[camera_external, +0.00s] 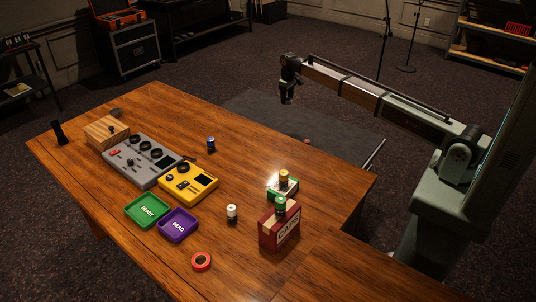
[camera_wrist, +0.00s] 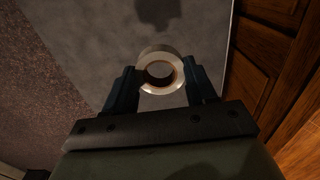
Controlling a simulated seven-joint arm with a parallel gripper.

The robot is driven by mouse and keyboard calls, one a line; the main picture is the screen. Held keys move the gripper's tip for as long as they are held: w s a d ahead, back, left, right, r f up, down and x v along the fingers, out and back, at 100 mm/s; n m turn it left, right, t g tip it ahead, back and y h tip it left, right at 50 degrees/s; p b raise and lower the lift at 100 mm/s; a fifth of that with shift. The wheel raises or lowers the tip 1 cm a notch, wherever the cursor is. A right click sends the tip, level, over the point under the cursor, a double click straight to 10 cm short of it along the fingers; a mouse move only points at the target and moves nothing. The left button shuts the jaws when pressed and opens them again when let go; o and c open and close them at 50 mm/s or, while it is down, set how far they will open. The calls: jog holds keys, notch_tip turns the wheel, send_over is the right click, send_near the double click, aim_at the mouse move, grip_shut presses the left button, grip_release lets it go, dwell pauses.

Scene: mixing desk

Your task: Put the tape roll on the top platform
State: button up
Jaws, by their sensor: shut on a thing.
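My gripper (camera_external: 287,98) is out past the far edge of the desk, over a dark grey flat surface. In the wrist view, a pale tape roll (camera_wrist: 174,53) sits between the two fingers of my gripper (camera_wrist: 162,84), held with its hole facing the camera. The tape roll is too small to make out in the external view. A second ring, a red tape roll (camera_external: 201,261), lies flat near the desk's front edge. I cannot tell for sure which surface is the top platform.
The wooden desk (camera_external: 110,215) holds a grey mixer (camera_external: 140,165), a yellow device (camera_external: 188,184), a green tray (camera_external: 133,222) and a purple tray (camera_external: 164,234). The desk's far middle is mostly clear.

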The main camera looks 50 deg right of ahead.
send_near(286, 130)
jog(key=s+a+f, duration=0.1)
jog(key=f, duration=0.1)
jog(key=s+a+f, duration=0.1)
jog(key=a+f, duration=0.1)
jog(key=s+a+f, duration=0.1)
jog(key=f, duration=0.1)
jog(key=shift+a+f, duration=0.15)
jog(key=shift+a, duration=0.2)
jog(key=shift+f, duration=0.2)
jog(key=o, duration=1)
jog(key=shift+r, duration=0.15)
notch_tip(286, 130, up, 12)
jog(key=shift+r, duration=0.1)
